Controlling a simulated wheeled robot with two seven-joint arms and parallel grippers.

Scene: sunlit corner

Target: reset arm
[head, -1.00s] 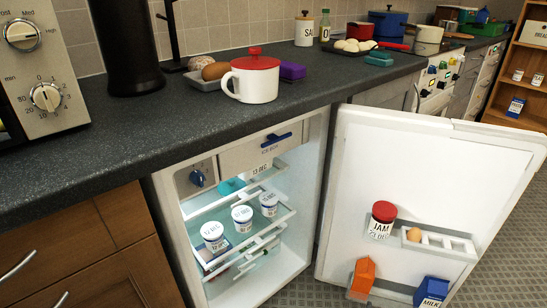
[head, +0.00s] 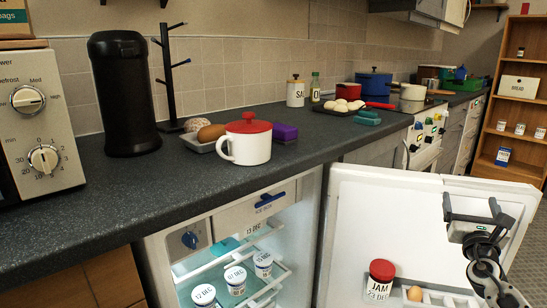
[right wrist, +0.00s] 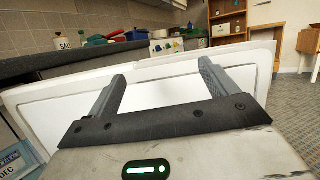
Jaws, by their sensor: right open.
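My right gripper (head: 477,211) is at the right of the head view, in front of the open fridge door (head: 390,205). Its two fingers are apart and nothing is between them. In the right wrist view the gripper (right wrist: 163,85) is also open and empty, with the white fridge door (right wrist: 160,92) beyond the fingers. My left gripper is in neither view now.
The lit fridge (head: 195,280) holds several white tubs. A red-lidded jam jar (head: 380,281) and an egg (head: 415,293) sit in the door. A white pot with red lid (head: 250,146) stands on the dark counter (head: 110,195). A shelf unit (head: 520,90) stands far right.

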